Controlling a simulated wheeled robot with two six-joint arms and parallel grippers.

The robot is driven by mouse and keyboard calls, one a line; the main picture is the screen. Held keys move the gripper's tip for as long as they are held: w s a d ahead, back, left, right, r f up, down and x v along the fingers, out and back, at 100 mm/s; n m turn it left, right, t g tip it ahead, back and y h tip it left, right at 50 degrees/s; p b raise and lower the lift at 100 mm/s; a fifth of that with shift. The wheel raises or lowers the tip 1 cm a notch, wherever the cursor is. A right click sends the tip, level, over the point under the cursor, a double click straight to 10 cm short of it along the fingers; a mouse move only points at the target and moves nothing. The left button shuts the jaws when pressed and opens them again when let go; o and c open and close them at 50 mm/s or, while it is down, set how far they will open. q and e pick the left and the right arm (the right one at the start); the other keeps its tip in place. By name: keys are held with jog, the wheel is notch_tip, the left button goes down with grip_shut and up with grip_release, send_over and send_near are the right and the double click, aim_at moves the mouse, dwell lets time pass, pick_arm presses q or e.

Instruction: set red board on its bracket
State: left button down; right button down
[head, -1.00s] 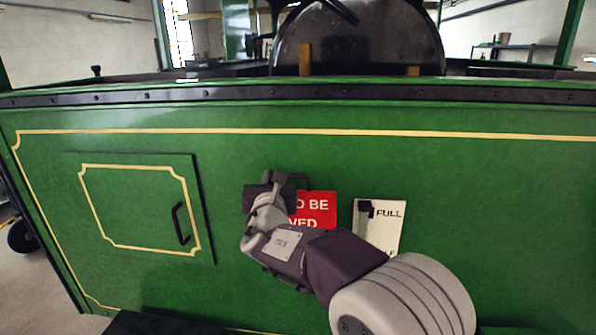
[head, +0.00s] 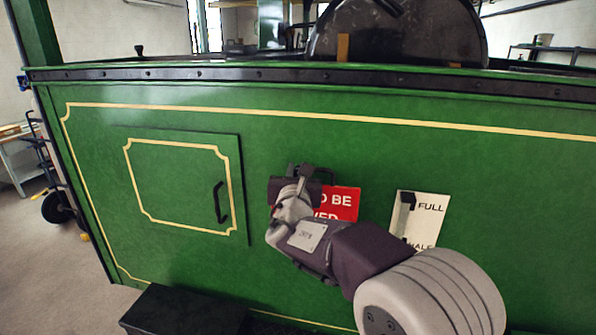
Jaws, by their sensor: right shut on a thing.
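The red board (head: 341,203) with white lettering, of which "O BE" and part of a second line show, is up against the green side panel of the tram. My right gripper (head: 302,178) is shut on the board near its upper left. My wrist and forearm hide the board's left and lower parts. The bracket is not clearly seen; a dark piece shows at the board's top beside the gripper, and I cannot tell whether it is bracket or gripper. I cannot tell whether the board touches the panel. My left gripper is not in view.
A white plate (head: 428,207) marked "FULL" with a dark lever (head: 406,214) is just right of the board. A green door (head: 182,187) with a black handle (head: 220,202) is to the left. A black step (head: 186,312) juts out below. The panel between door and board is clear.

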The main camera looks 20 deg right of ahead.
jog(key=shift+s+d+b, duration=0.3)
jog(key=shift+d, duration=0.65)
jog(key=shift+d+b, duration=0.15)
jog(key=shift+b, duration=0.2)
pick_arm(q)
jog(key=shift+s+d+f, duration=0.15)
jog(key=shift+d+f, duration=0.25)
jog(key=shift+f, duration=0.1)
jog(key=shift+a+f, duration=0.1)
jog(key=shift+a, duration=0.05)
pick_arm(e)
jog(key=shift+w+a, duration=0.1)
jog(key=shift+a, duration=0.2)
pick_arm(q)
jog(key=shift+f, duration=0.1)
pick_arm(e)
jog(key=shift+a+f, duration=0.15)
jog(key=shift+w+a, duration=0.15)
jog(key=shift+a, duration=0.1)
pick_arm(q)
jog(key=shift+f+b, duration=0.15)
jog(key=shift+b, duration=0.2)
pick_arm(e)
jog(key=shift+f, duration=0.15)
